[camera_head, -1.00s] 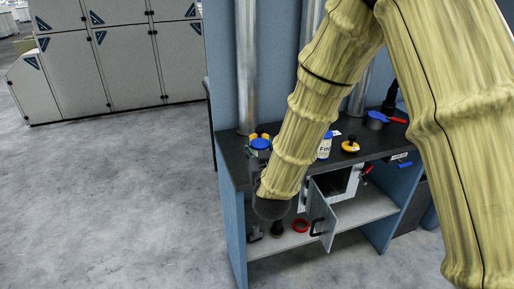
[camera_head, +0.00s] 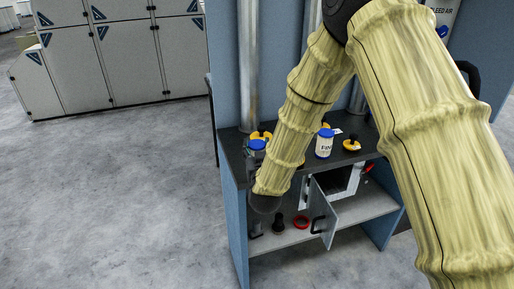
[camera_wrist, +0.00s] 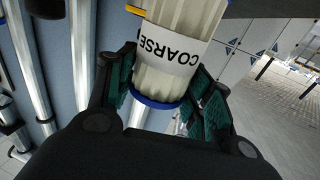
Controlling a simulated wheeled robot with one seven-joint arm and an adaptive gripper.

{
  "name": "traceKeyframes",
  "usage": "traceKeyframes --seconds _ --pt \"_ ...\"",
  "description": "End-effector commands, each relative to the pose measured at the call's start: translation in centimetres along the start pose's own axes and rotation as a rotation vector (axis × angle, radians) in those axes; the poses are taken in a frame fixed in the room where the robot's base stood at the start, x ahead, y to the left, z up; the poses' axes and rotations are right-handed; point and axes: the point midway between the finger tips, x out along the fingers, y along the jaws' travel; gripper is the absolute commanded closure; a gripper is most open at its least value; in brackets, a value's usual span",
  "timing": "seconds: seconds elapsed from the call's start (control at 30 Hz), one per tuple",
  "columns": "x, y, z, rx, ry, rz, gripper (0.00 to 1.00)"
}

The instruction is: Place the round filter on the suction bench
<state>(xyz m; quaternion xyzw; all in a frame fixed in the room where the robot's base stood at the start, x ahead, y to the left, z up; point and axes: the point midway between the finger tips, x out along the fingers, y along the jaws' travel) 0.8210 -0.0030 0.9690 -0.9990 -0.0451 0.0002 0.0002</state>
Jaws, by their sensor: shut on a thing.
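A pale, ribbed round filter (camera_wrist: 184,22) fills the upper middle of the wrist view. It has a white label reading COARSE and a blue rim (camera_wrist: 157,102) at the end nearest my palm. My gripper (camera_wrist: 160,88) is shut on it, with green finger pads on both sides. In the head view the dark end of my arm is low at the left of the suction bench (camera_head: 295,170), and the fingers are hidden. A blue-topped thing (camera_head: 257,146) shows beside my forearm; I cannot tell whether it is the held filter.
A white jar with a blue lid, labelled FIN (camera_head: 324,147), and a yellow-based knob (camera_head: 352,146) stand on the bench top. Below are a red ring (camera_head: 301,222), a dark knob (camera_head: 278,222) and an open cabinet door (camera_head: 322,215). The floor at left is clear.

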Motion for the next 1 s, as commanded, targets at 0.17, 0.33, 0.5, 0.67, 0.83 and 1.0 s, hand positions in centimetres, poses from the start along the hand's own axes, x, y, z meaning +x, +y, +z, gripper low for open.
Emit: traceKeyframes --seconds 0.17,0.33,0.5,0.67,0.83,1.0 --pt "0.0 0.0 0.0 0.000 0.000 0.000 0.75" --pt "0.0 0.0 0.3 0.000 0.000 0.000 0.45" --pt "0.0 0.0 0.3 0.000 0.000 0.000 0.27" --pt "0.0 0.0 0.3 0.000 0.000 0.000 0.27" --pt "0.0 0.0 -0.1 0.000 0.000 0.000 0.27" --pt "-1.7 0.0 0.2 0.000 -0.002 -0.001 0.27"
